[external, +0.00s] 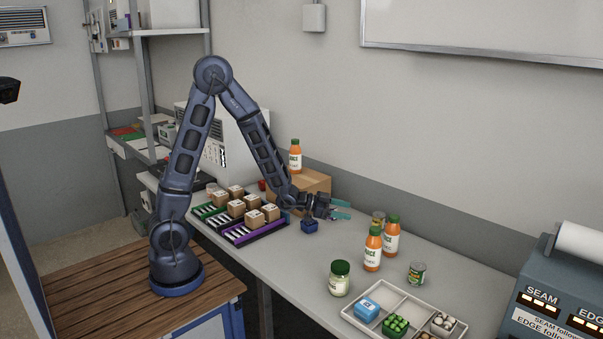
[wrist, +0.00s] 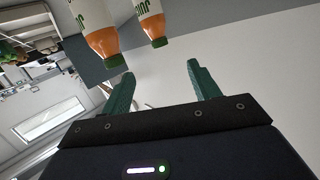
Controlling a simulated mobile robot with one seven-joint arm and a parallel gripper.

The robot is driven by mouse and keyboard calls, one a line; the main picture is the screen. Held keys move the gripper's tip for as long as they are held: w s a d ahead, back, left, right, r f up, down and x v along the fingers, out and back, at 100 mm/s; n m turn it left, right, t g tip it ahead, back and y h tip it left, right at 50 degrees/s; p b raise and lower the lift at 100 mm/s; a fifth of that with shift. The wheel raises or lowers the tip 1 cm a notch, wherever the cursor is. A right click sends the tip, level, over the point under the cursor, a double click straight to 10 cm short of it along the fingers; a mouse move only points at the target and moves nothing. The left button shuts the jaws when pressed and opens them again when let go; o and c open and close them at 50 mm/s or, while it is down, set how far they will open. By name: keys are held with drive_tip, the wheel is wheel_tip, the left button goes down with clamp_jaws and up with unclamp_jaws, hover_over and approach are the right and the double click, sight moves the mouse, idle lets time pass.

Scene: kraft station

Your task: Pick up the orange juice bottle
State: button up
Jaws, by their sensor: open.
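Two orange juice bottles with green caps stand close together on the table: a front bottle (external: 373,249) and a rear bottle (external: 391,238). A third juice bottle (external: 295,157) stands on a cardboard box behind my arm. In the external view my gripper (external: 345,210) is left of the pair, above the table and apart from them, with its fingers pointing right. In the wrist view my gripper (wrist: 160,85) has its green fingers spread with nothing between them. Two juice bottles, one at the left (wrist: 92,25) and one nearer the middle (wrist: 150,18), appear upside down beyond the fingers.
A can (external: 378,219) stands behind the pair and another can (external: 417,273) at their right. A green-lidded jar (external: 340,280) and a divided white tray (external: 408,292) are in front. A blue item (external: 309,226) sits below my gripper. Trays of small boxes (external: 240,238) lie left.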

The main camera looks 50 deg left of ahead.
drive_tip(key=s+d+f+m+g+h, duration=0.1)
drive_tip(key=s+d+f+h, duration=0.3)
drive_tip(key=d, duration=0.3)
hover_over(373, 249)
drive_tip(key=w, duration=0.3)
drive_tip(key=shift+w+r, duration=0.2)
drive_tip(key=shift+r, duration=0.15)
clamp_jaws()
